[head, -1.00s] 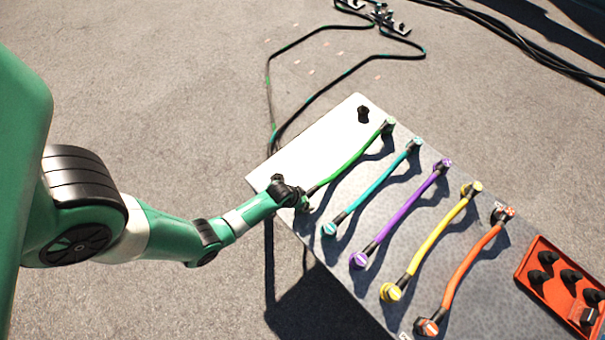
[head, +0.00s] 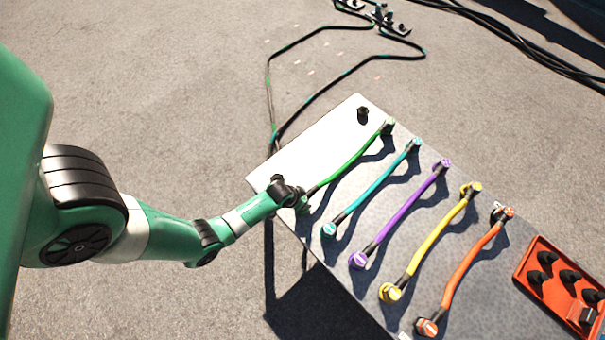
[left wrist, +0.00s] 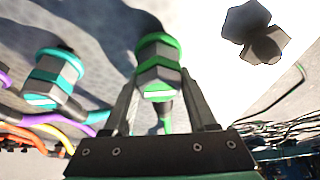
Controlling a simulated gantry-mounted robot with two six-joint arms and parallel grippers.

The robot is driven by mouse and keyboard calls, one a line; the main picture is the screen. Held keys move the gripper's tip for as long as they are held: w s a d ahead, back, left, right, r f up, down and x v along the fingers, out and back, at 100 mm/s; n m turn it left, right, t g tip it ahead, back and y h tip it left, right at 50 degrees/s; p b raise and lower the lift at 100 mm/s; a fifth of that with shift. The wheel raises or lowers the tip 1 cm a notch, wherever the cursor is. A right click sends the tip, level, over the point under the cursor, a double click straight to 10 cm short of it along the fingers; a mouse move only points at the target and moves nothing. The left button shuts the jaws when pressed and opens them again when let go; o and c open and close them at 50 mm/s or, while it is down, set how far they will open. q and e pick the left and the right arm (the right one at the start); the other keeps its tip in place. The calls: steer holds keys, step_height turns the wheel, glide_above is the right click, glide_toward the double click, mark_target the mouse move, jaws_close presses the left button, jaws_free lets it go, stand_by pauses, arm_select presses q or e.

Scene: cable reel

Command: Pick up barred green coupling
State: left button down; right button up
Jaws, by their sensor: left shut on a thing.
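The green cable (head: 346,168) lies at the left of the row of coloured cables on the table. Its far coupling (head: 388,126) shows at the back. Its near end is hidden behind my left gripper (head: 300,198) in the head view. In the left wrist view, the green-banded grey coupling (left wrist: 158,70) stands between the fingers of my left gripper (left wrist: 163,100), which is shut on it. My right gripper is not in view.
Teal (head: 372,190), purple (head: 402,215), yellow (head: 433,240) and orange (head: 465,268) cables lie to the right. A red tray (head: 535,282) with black parts is at the far right. A black fitting (head: 363,114) stands on the white panel (head: 300,150).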

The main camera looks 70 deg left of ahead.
arm_select(q)
steer(key=r+p, duration=0.5)
steer(key=shift+s+d, duration=0.2)
steer(key=shift+s, duration=0.1)
steer(key=s+d+r+p, duration=0.7)
steer(key=s+d+r, duration=0.1)
steer(key=s, duration=0.2)
steer(key=shift+s+d+p, duration=0.15)
steer(key=shift+d+p, duration=0.05)
steer(key=shift+p, duration=0.15)
